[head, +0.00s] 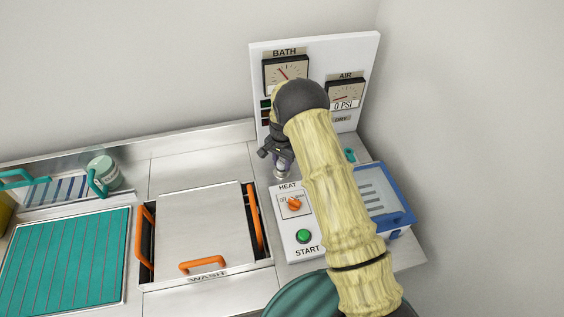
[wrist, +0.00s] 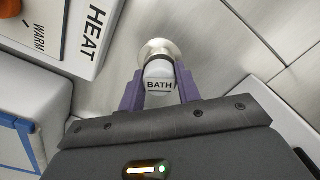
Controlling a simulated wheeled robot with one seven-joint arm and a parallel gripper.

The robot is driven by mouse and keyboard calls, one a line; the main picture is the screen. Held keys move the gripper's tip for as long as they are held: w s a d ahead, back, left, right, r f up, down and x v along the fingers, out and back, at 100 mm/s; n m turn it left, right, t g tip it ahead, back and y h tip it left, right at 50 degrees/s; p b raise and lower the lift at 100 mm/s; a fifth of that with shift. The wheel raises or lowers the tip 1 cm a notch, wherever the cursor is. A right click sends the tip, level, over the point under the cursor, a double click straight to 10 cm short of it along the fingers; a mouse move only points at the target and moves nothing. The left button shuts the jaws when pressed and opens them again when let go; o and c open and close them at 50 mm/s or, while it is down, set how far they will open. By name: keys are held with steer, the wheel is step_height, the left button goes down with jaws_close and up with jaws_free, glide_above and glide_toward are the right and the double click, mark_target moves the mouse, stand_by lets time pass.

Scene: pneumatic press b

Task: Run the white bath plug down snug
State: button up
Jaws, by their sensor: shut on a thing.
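The white bath plug (wrist: 160,76), marked BATH, sits between the two purple fingers of my gripper (wrist: 160,92) in the wrist view. My gripper is shut on it. A round metal fitting (wrist: 158,48) shows at the plug's far end; I cannot tell how tightly the plug sits there. In the head view my gripper (head: 281,162) points down at the deck behind the HEAT panel, and its fingers mostly hide the plug. The metal fitting (head: 282,174) shows just below the fingers.
The HEAT and START panel (head: 302,249) with an orange knob (head: 294,204) and green button (head: 303,236) is close by. The gauge board (head: 353,57) stands behind. A blue-rimmed tray (head: 404,217) is at right, the WASH lid (head: 203,226) at left. Bare deck lies left of my gripper.

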steer(key=shift+m, duration=0.7)
steer(key=shift+m, duration=0.9)
steer(key=shift+m, duration=0.8)
steer(key=shift+m+p, duration=0.3)
steer(key=shift+m, duration=0.6)
